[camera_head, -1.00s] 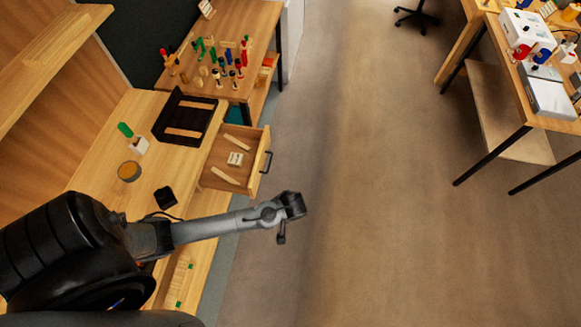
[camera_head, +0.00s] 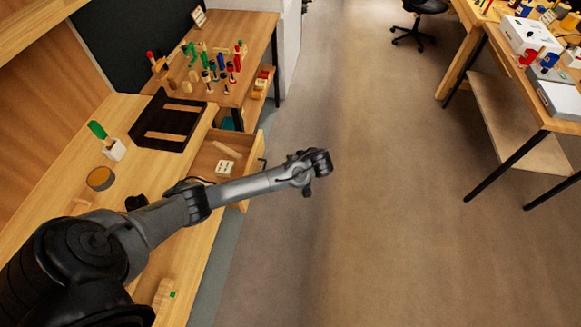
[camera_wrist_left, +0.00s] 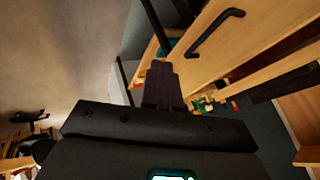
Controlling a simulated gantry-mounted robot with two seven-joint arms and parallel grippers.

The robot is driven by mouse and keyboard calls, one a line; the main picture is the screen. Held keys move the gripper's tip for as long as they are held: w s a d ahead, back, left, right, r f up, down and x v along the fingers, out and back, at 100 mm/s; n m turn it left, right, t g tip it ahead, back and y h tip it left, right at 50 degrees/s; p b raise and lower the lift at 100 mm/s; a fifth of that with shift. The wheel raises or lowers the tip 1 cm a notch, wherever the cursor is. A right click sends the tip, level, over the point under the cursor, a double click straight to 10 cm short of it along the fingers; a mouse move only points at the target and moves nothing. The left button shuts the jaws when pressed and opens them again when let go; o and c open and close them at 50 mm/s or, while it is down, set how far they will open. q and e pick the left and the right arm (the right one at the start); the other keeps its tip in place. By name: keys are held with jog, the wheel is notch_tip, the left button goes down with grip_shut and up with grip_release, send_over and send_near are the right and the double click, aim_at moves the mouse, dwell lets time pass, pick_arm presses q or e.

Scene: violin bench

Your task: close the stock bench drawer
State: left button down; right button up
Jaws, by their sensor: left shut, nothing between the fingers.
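The stock bench drawer (camera_head: 207,156) stands open, pulled out from the wooden bench (camera_head: 60,192) toward the aisle. A light wooden strip (camera_head: 227,149) and a pale block (camera_head: 224,168) show inside it; my left arm hides its near part. In the left wrist view the drawer front (camera_wrist_left: 262,38) fills the upper right, with its black bar handle (camera_wrist_left: 213,32). My left gripper (camera_head: 308,188) is over the aisle, to the right of the drawer front. Its fingers (camera_wrist_left: 163,84) are shut and empty, apart from the handle. My right gripper is not in view.
A black tray (camera_head: 150,122), a green-handled tool in a white block (camera_head: 113,149) and a round tin (camera_head: 100,178) are on the bench. A table (camera_head: 262,40) with several coloured pieces stands behind. The aisle floor (camera_head: 390,200) is clear.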

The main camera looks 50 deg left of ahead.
pick_arm(q)
jog(key=s+a+f, duration=0.3)
jog(key=a+f, duration=0.1)
jog(key=a, duration=0.3)
jog(key=shift+f+b, duration=0.15)
jog(key=shift+b, duration=0.15)
jog(key=shift+a, duration=0.1)
